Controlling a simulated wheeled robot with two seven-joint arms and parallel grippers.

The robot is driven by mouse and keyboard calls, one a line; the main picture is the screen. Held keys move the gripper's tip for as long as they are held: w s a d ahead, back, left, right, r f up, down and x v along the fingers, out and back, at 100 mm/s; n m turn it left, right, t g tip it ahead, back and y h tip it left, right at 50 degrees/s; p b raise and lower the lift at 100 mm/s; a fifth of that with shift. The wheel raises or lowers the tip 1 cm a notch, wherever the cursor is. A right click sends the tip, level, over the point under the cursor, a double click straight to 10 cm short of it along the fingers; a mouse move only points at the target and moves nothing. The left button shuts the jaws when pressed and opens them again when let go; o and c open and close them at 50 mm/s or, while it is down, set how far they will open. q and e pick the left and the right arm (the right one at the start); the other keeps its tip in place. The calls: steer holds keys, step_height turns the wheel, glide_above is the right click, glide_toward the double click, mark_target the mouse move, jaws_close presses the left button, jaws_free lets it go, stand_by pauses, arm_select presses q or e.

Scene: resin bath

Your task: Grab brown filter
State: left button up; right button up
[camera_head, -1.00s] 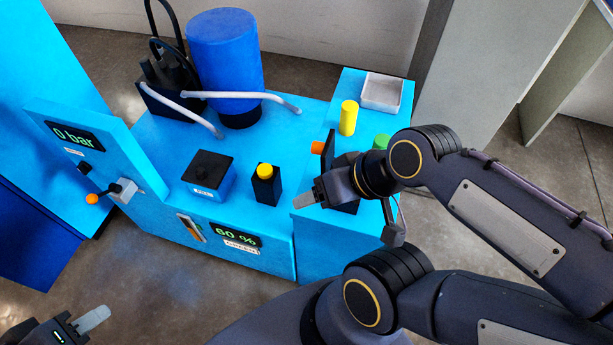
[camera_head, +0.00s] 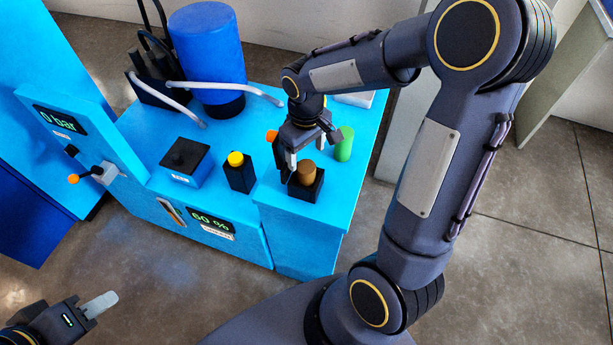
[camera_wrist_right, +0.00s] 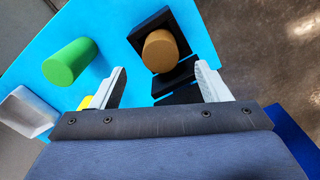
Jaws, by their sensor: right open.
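The brown filter (camera_head: 306,171) is a short cylinder standing in a black square holder (camera_head: 307,188) on the blue bench. In the right wrist view the brown filter (camera_wrist_right: 161,51) lies ahead of the fingertips, nearer the right finger in the picture. My right gripper (camera_wrist_right: 160,80) is open and empty, its two pale fingers spread. In the head view my right gripper (camera_head: 300,157) is just behind and above the filter, its fingers partly hidden. My left gripper (camera_head: 98,305) is at the lower left, away from the bench; its finger opening cannot be made out.
A green cylinder (camera_head: 344,144) stands close to the right gripper. A yellow-topped black holder (camera_head: 240,173) and a black-lidded box (camera_head: 185,162) are to the left. A white tray (camera_wrist_right: 28,115), a blue tank (camera_head: 208,50) and grey hoses are at the back.

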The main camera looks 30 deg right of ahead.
mark_target(306, 166)
step_height(306, 166, down, 6)
steer(key=shift+f, duration=0.15)
steer(key=shift+c, duration=0.3)
steer(key=c, duration=1)
steer(key=shift+c, duration=0.2)
